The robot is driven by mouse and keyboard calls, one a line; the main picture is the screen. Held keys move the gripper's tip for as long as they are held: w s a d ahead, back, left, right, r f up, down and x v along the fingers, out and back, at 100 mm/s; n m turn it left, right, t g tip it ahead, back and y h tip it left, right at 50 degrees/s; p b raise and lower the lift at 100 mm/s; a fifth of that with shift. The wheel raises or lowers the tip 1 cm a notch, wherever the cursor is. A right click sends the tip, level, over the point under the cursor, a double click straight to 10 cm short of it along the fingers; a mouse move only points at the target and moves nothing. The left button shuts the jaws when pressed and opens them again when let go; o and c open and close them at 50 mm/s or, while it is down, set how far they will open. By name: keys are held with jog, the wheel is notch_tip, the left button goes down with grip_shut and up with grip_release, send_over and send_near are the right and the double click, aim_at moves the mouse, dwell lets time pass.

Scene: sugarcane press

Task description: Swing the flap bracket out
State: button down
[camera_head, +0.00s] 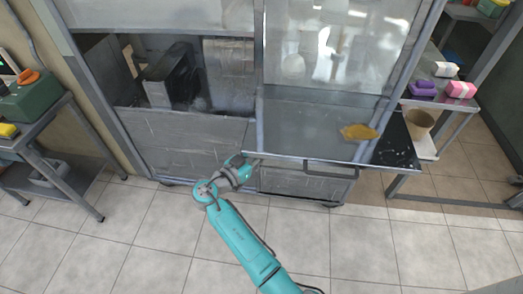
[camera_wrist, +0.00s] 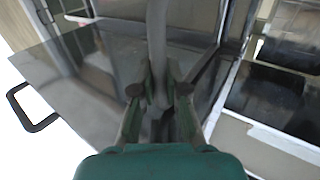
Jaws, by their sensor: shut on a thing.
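My gripper (camera_head: 250,161) is at the front of the press cabinet, by the left front corner of the grey metal flap (camera_head: 290,125). In the wrist view its two dark fingers (camera_wrist: 160,92) are closed around a grey upright bar, which looks like the flap bracket (camera_wrist: 157,35). The bracket's lower end is hidden behind the fingers and the green gripper body. The flap (camera_wrist: 75,95) also shows on the left in the wrist view, with a black handle (camera_wrist: 32,112) at its edge. In the head view I cannot make out the bracket itself.
An orange-yellow patch (camera_head: 358,132) lies on the flap. A bench (camera_head: 45,130) stands at the left. The tiled floor in front is clear.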

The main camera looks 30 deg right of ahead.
jog(key=shift+w+a, duration=0.15)
jog(key=c, duration=1.4)
grip_release()
jog(key=shift+c, duration=0.2)
jog(key=v, duration=1.2)
